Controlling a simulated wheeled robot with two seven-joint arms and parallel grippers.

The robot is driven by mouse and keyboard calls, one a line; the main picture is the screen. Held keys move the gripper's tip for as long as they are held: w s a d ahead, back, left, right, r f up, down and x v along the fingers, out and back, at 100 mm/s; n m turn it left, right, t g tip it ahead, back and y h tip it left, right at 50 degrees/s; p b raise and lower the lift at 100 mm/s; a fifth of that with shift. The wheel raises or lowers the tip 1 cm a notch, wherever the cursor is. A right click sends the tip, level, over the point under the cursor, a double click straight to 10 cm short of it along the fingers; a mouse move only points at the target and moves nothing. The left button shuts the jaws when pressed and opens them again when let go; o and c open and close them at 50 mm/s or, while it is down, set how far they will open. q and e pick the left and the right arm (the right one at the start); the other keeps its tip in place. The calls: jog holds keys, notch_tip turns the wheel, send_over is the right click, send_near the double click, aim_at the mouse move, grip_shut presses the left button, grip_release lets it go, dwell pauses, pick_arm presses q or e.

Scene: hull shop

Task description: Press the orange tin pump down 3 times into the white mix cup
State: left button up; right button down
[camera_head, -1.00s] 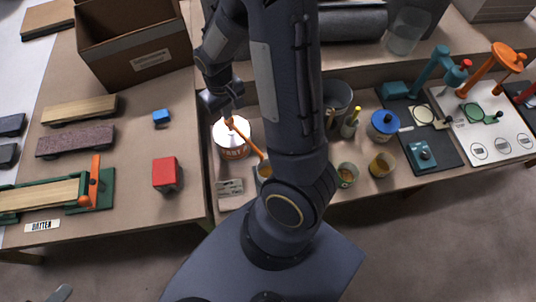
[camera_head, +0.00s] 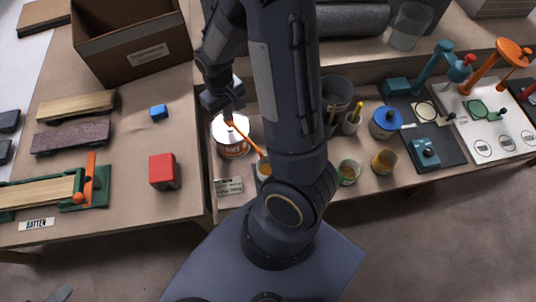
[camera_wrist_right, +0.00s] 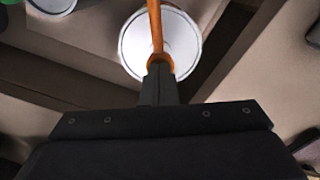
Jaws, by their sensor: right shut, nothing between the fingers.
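The tin (camera_head: 232,148), white with an orange label, stands on the bench left of my right arm. Its orange pump (camera_head: 243,132) has a thin spout slanting down to the right. The mix cup (camera_head: 263,172) is under the spout's end, partly hidden by my arm. My right gripper (camera_head: 228,113) is shut and empty, just above the pump's head. In the right wrist view, the shut fingers (camera_wrist_right: 160,72) meet the orange pump (camera_wrist_right: 155,30) over the tin's white lid (camera_wrist_right: 131,47); touching or a hair apart, I cannot tell. My left gripper is not clearly seen.
A small label plate (camera_head: 228,186) lies before the tin.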

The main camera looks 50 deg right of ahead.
jog(key=shift+r, duration=0.1)
jog(key=shift+r+p, duration=1.2)
jog(key=shift+r, duration=0.15)
notch_tip(320, 180, up, 6)
jog(key=p, duration=0.5)
